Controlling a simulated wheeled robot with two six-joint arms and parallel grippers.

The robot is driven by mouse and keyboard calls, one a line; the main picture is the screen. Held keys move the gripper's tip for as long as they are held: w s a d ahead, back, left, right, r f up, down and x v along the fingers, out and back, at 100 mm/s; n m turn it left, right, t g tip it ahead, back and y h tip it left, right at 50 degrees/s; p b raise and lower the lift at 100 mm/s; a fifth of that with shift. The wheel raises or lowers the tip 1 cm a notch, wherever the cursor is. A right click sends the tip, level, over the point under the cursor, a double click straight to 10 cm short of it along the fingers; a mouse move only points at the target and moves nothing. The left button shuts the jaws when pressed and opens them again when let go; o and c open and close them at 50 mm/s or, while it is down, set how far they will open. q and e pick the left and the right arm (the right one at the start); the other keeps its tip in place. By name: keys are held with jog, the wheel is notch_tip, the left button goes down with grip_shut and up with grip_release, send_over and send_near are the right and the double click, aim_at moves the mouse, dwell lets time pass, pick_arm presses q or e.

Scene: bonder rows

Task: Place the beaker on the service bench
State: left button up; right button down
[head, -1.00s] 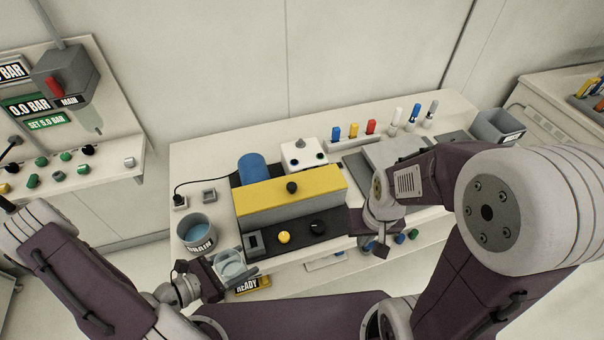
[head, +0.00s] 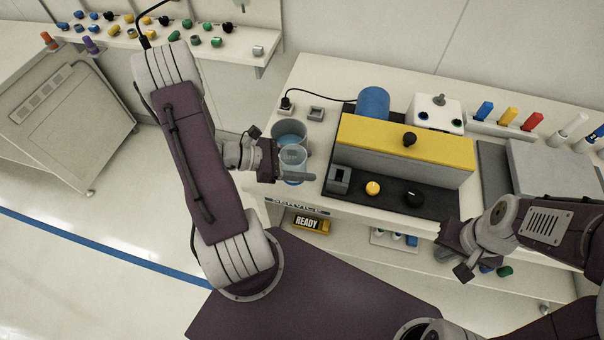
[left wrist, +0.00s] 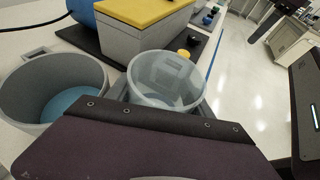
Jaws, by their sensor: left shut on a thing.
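The clear beaker (head: 292,157) is upright in my left gripper (head: 292,176), at the left end of the service bench (head: 313,68). In the left wrist view the beaker (left wrist: 168,78) shows its open rim, with its lower part hidden by the gripper. I cannot tell whether its base touches the bench. In the head view it overlaps the front of the grey drain cup (head: 279,128), which holds blue liquid; in the left wrist view the drain cup (left wrist: 20,100) is separate, left of the beaker. My right gripper (head: 456,264) is by the bench's front edge; its jaw opening is unclear.
A yellow-topped grey machine (head: 400,150) on a black base stands right of the beaker. A blue cylinder (head: 373,103) and a white box (head: 437,112) are behind it. A READY sign (head: 308,223) is below the front edge.

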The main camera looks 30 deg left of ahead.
aim_at(302, 170)
pick_arm(q)
jog(key=shift+w+a+f, duration=0.35)
jog(key=shift+w+a, duration=0.05)
jog(key=shift+a, duration=0.05)
notch_tip(302, 170, down, 3)
jog(key=shift+s+d+f, duration=0.1)
jog(key=shift+d, duration=0.05)
jog(key=shift+f, duration=0.45)
jog(key=shift+f+b, duration=0.15)
jog(key=shift+b, duration=0.2)
jog(key=o, duration=1.3)
